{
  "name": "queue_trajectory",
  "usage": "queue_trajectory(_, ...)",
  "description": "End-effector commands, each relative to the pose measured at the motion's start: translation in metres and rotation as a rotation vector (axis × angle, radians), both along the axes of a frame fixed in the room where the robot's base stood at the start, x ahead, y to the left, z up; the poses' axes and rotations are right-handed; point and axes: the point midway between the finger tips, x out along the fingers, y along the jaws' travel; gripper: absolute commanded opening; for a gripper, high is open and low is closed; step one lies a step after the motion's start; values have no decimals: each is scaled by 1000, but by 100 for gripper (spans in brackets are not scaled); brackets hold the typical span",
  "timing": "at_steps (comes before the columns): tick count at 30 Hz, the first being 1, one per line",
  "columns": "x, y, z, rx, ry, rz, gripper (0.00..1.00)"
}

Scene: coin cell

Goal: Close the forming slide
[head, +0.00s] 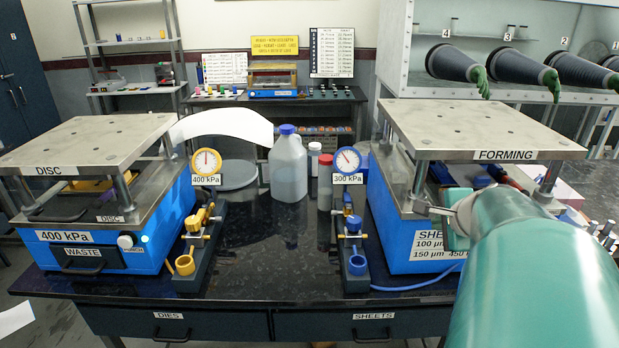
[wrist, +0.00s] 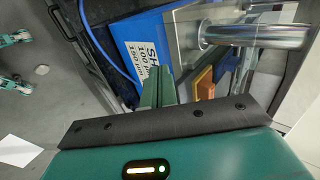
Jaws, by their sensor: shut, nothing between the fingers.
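The forming press (head: 478,130), a blue base with a steel top plate labelled FORMING, stands at the right of the bench. My gripper (head: 455,222) is at its front left edge, by the SHEETS label, and partly hides the space under the plate. The forming slide cannot be made out clearly behind my arm. In the wrist view my gripper (wrist: 158,88) has its green fingers together and empty, beside the blue base (wrist: 150,50). Contact with the press cannot be told.
The disc press (head: 85,145) stands at the left. Two regulators with gauges (head: 205,162) (head: 348,162), a white bottle (head: 288,165) and a red-capped bottle (head: 325,180) stand between the presses. The front middle of the dark bench (head: 270,255) is clear. A blue hose (head: 405,288) runs along the right.

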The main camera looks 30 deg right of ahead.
Motion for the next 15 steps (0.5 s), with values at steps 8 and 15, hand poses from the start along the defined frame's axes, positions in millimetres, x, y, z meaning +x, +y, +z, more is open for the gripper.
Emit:
queue_trajectory(8,1,0,0,0,0,1,0)
queue_trajectory(15,28,-13,0,1,1,5,0)
